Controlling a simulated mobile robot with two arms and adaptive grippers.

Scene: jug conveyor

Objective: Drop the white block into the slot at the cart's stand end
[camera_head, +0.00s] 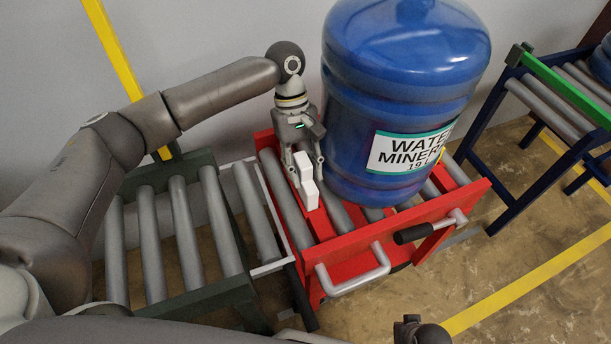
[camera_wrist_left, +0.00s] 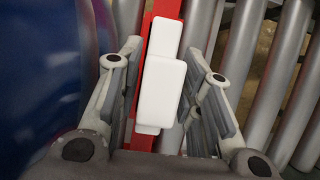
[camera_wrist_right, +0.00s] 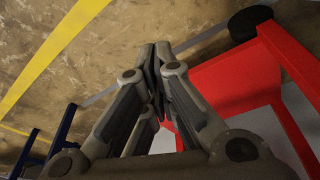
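The white block (camera_head: 303,165) has a wide middle and narrower ends. It is at the end of the red cart (camera_head: 354,232) nearest the dark green roller stand (camera_head: 208,295), over a red strip. My left gripper (camera_head: 305,164) points down with a finger on either side of the block. In the left wrist view the white block (camera_wrist_left: 161,92) lies between the open fingers (camera_wrist_left: 168,85), with a clear gap on the right. The slot itself is hidden; I cannot tell how deep the block sits. My right gripper (camera_wrist_right: 156,62) has its fingertips together, with nothing between them.
A large blue water jug (camera_head: 400,90) stands on the cart's rollers, close beside my left gripper. The cart has a grey handle (camera_head: 355,275) and a black-gripped lever (camera_head: 415,233).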

